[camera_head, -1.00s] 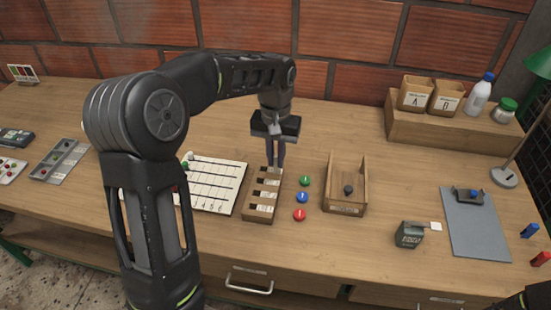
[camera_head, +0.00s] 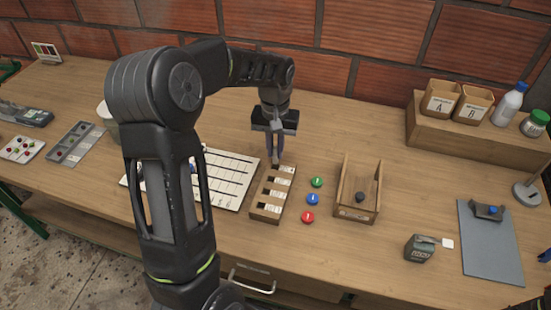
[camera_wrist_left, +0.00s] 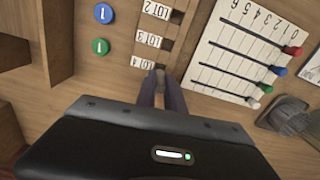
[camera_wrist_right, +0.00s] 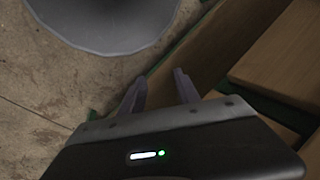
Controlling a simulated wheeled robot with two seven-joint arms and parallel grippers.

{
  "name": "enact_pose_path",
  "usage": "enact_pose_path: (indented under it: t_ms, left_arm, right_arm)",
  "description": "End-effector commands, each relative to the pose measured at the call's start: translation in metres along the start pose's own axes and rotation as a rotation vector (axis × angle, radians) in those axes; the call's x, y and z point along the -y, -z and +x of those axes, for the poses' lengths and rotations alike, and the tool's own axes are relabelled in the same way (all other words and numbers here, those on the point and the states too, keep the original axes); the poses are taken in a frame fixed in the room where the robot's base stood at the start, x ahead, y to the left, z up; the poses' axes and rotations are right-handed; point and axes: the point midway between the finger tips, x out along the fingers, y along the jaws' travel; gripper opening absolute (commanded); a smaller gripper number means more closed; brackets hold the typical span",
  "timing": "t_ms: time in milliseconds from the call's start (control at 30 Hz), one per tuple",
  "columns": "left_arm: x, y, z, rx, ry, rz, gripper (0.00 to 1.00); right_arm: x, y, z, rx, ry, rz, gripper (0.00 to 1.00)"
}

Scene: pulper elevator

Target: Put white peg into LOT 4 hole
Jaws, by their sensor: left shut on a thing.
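The lot block (camera_head: 262,216) is a wooden strip with a column of dark holes and white labels. Its LOT 4 label (camera_wrist_left: 143,62) is at the far end, nearest my left gripper (camera_head: 276,160). The left fingers point down at that end and also show in the left wrist view (camera_wrist_left: 159,76). They are shut on a small pale thing, apparently the white peg, mostly hidden between the fingertips. I cannot tell whether it is inside the LOT 4 hole. My right gripper (camera_wrist_right: 160,88) is open and empty, away from the block, above the floor and a wooden edge.
A white scored board (camera_head: 232,172) with coloured knobs lies left of the block. Green (camera_head: 317,182), blue (camera_head: 313,199) and red (camera_head: 307,217) discs lie right of it. Beyond them stands an open wooden box (camera_head: 358,207). The table behind my left gripper is clear.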

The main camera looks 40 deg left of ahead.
Motion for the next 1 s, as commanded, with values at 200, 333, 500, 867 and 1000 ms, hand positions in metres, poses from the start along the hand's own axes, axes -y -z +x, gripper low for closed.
enact_pose_path:
  t_ms: [200, 333, 500, 867, 1000]
  left_arm:
    - [0.000, 0.000, 0.004, -0.001, 0.000, -0.001, 0.00]
    - [0.000, 0.000, 0.005, 0.000, 0.000, -0.001, 0.00]
    - [0.000, -0.001, 0.024, 0.004, 0.001, 0.000, 0.00]
    - [0.000, 0.000, 0.041, -0.001, -0.001, -0.001, 0.00]
    - [0.000, 0.000, 0.044, -0.001, -0.001, -0.001, 0.00]
  right_arm:
    - [0.000, 0.000, 0.000, 0.000, -0.001, 0.000, 0.39]
    - [0.000, 0.000, -0.001, 0.000, -0.001, 0.000, 0.39]
    - [0.001, 0.000, -0.004, 0.001, -0.001, 0.001, 0.39]
    - [0.001, -0.001, -0.005, 0.002, -0.002, 0.001, 0.39]
    - [0.000, -0.001, -0.002, 0.001, -0.002, 0.001, 0.39]
